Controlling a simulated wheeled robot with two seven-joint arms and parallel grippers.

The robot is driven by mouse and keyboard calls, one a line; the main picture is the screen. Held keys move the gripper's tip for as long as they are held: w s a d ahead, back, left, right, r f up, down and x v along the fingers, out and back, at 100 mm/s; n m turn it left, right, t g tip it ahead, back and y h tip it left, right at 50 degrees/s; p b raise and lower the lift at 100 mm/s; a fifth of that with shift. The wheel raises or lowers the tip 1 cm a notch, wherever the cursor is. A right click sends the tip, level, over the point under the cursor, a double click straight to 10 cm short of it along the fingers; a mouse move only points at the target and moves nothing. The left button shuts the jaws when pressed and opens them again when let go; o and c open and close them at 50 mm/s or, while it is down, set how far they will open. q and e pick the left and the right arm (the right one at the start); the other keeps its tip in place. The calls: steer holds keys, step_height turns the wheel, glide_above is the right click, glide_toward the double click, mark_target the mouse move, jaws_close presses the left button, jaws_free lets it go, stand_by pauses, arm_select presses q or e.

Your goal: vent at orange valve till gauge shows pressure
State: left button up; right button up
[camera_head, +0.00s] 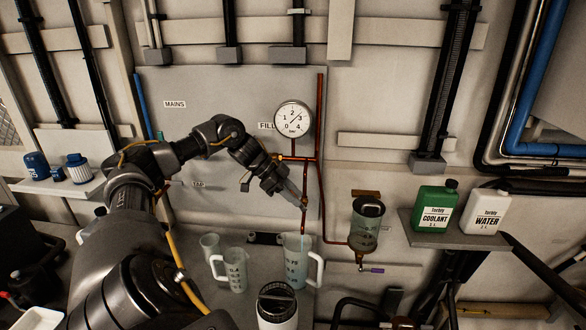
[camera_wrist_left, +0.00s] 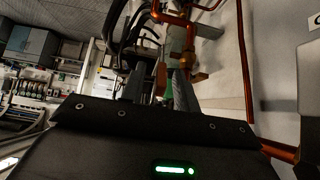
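The round pressure gauge (camera_head: 293,118) is on the wall panel above the copper pipe; its needle seems to point up and right, between 2 and 3, but it is small. An orange fitting (camera_head: 281,157), seemingly the orange valve, is on the pipe below the gauge. My left gripper (camera_head: 294,195) is just below it, close to the vertical copper pipe. In the left wrist view my left gripper (camera_wrist_left: 159,92) has its fingers apart, with orange-copper parts (camera_wrist_left: 161,77) showing between and beyond them. I cannot tell whether it touches them. My right gripper is not in view.
A clear jug (camera_head: 296,268) stands under the pipe end, beside a smaller jug (camera_head: 233,270) and a black-lidded container (camera_head: 277,305). A clear filter bowl (camera_head: 365,225) hangs to the right. Green coolant (camera_head: 435,208) and white water (camera_head: 485,212) bottles stand on a shelf.

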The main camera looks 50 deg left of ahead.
arm_select(q)
steer(key=shift+s+a+r, duration=0.15)
steer(key=shift+r, duration=0.05)
steer(key=b+v, duration=0.1)
steer(key=v, duration=0.9)
steer(key=shift+s, duration=0.1)
stand_by(6.7)
